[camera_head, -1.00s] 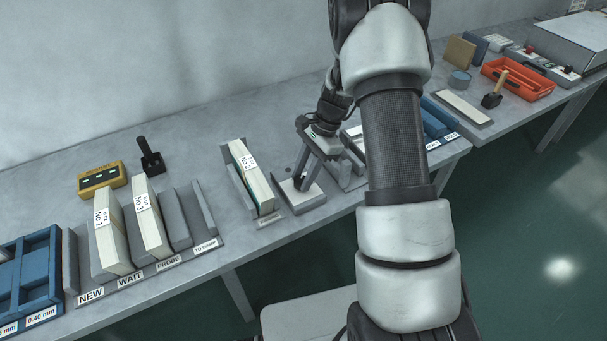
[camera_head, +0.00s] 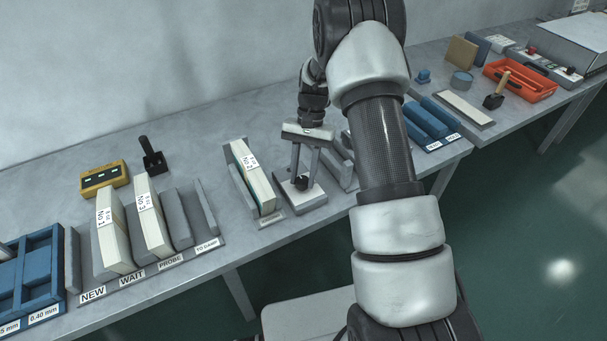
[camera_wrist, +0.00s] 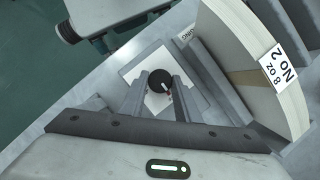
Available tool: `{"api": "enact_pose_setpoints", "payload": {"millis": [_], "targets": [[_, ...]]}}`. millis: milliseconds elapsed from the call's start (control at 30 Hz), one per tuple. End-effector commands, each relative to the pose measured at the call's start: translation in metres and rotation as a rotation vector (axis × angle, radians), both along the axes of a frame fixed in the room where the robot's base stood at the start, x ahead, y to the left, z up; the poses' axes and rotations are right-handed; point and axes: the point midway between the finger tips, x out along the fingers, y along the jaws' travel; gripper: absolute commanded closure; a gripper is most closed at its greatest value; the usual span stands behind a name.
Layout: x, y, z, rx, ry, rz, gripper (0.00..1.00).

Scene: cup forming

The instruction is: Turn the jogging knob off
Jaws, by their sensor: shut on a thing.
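The black jogging knob (camera_wrist: 160,81) is round with a white pointer line and stands on a white square plate (camera_wrist: 136,72). It also shows in the head view (camera_head: 301,183), on its plate (camera_head: 306,197) near the bench's front edge. My gripper (camera_wrist: 159,87) points down at the knob, its two fingers shut on it. In the head view my gripper (camera_head: 302,178) is upright over the plate. A small red mark shows beside the knob in the wrist view. The fingers partly hide the knob's sides.
A white block labelled No 2 (camera_head: 250,172) stands in a holder close left of the plate. Blocks No 1 (camera_head: 113,228) and No 3 (camera_head: 150,216) stand further left. Blue trays (camera_head: 427,121) lie to the right. An orange tray (camera_head: 520,91) is on the far bench.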

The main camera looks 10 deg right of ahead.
Motion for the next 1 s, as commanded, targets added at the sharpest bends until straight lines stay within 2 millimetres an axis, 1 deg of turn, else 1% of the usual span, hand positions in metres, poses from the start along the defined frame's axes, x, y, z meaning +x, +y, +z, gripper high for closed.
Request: {"api": "enact_pose_setpoints", "payload": {"millis": [233, 567, 600, 667, 700, 1000], "targets": [[0.0007, -0.0002, 0.0008, -0.001, -0.002, 0.035, 0.93], [0.0007, -0.0001, 0.0008, -0.001, -0.002, 0.037, 0.93], [0.0007, -0.0001, 0.0008, -0.001, -0.002, 0.037, 0.69], [0.0007, -0.0001, 0.0007, 0.0, -0.002, 0.036, 0.59], [0.0006, 0.0, 0.0007, 0.0, -0.002, 0.035, 0.52], [0.0007, 0.0, 0.0012, 0.0, -0.001, 0.035, 0.52]]}}
